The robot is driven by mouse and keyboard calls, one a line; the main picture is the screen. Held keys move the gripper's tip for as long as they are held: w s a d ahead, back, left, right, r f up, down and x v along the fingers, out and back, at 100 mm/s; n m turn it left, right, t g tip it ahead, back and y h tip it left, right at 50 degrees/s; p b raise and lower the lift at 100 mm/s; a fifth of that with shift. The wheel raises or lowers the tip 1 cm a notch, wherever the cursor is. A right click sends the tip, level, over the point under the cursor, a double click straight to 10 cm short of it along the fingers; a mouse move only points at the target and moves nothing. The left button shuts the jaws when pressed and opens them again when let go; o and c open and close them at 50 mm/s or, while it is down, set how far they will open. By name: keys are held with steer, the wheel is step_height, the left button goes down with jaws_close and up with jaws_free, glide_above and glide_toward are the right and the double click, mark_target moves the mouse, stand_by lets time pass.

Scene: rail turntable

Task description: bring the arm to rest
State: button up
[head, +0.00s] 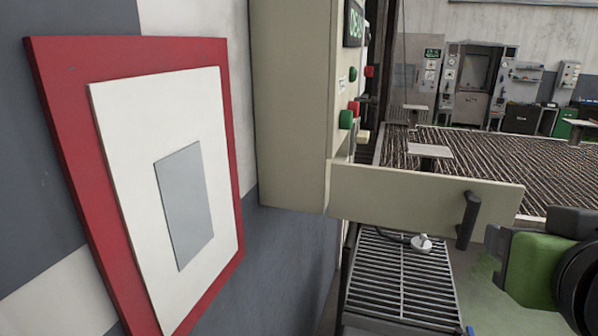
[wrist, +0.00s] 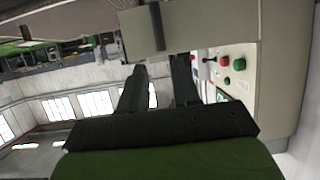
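My gripper (wrist: 160,68) shows in the wrist view with its two dark fingers apart and nothing between them. In the head view my green and black arm end (head: 535,268) is at the lower right. It is just right of the black handle (head: 468,220) on the open beige cabinet door (head: 400,190). The handle also shows in the wrist view (wrist: 157,27), beyond the fingertips and apart from them. The fingertips are hard to make out in the head view.
The beige cabinet (head: 290,110) has red and green buttons on its side. A red-framed white panel (head: 130,110) is on the wall at left. A metal grate (head: 395,285) lies below the door. A ribbed deck (head: 480,160) and machines are behind.

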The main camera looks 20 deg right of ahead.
steer(key=w+a+f+n+g+y, duration=0.1)
steer(key=a+f+n+g+y, duration=0.1)
steer(key=a+f, duration=0.5)
steer(key=w+a+f+n+g+y, duration=0.1)
steer(key=a+f+n+g+y, duration=0.2)
steer(key=a+f, duration=0.5)
step_height(320, 180, down, 9)
steer(key=shift+a+f+n+g+y+p, duration=0.1)
steer(key=shift+a+n+g+y+p, duration=0.15)
steer(key=shift+n+y, duration=0.8)
steer(key=shift+w, duration=0.15)
